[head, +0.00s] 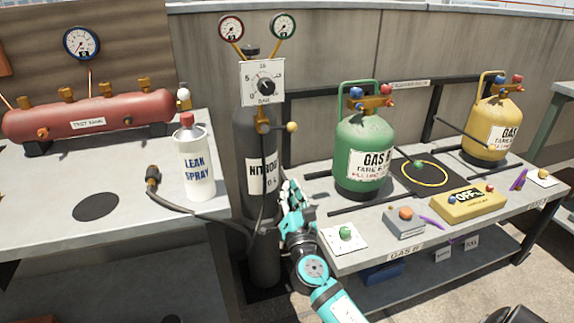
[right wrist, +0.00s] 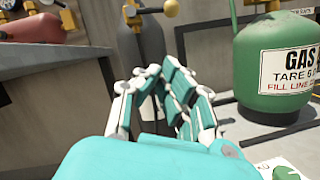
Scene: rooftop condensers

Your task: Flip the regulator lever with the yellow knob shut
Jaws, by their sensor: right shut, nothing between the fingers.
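The regulator lever's yellow knob (head: 291,127) sticks out to the right of the brass regulator (head: 263,124) on the dark nitrogen cylinder (head: 256,205). The lever looks roughly level. The knob also shows at the top of the right wrist view (right wrist: 171,8). My right gripper (head: 291,190) is beside the cylinder, below the knob and clear of it. Its fingers (right wrist: 148,78) are drawn together and hold nothing. They cover part of the lower cylinder in the right wrist view. My left gripper is not in view.
A dial plate (head: 264,84) and two gauges stand above the regulator. A green gas cylinder (head: 364,150) stands on the right bench (head: 340,262), close to my right arm. A leak spray bottle (head: 194,160) and a dark hose (head: 190,209) are on the left bench (head: 60,180).

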